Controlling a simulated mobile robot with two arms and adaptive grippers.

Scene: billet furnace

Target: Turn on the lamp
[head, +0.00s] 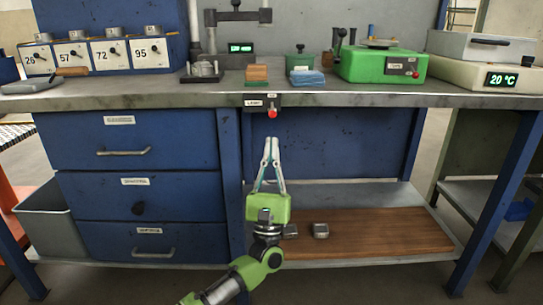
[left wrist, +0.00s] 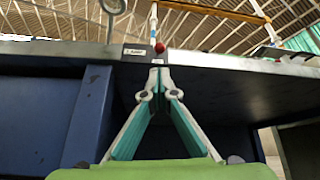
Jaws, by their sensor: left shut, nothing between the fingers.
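The lamp switch is a small dark box (head: 262,101) with a label, fixed to the front edge of the workbench; a red knob (head: 273,114) hangs at its lower right. In the left wrist view the red knob (left wrist: 160,47) shows just beyond my fingertips, beside a white label (left wrist: 135,51). My left gripper (head: 271,140) is shut and empty, pointing up, below the red knob in the head view. It also shows in the left wrist view (left wrist: 158,72). I cannot tell whether the fingertips touch the knob. My right gripper is in neither view.
The workbench top (head: 130,93) carries a green box device (head: 382,66), a blue cloth (head: 307,78), a wooden block (head: 257,73) and numbered boxes. Blue drawers (head: 125,138) stand left below. The space under the bench around my gripper is open, above a wooden shelf board (head: 380,235).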

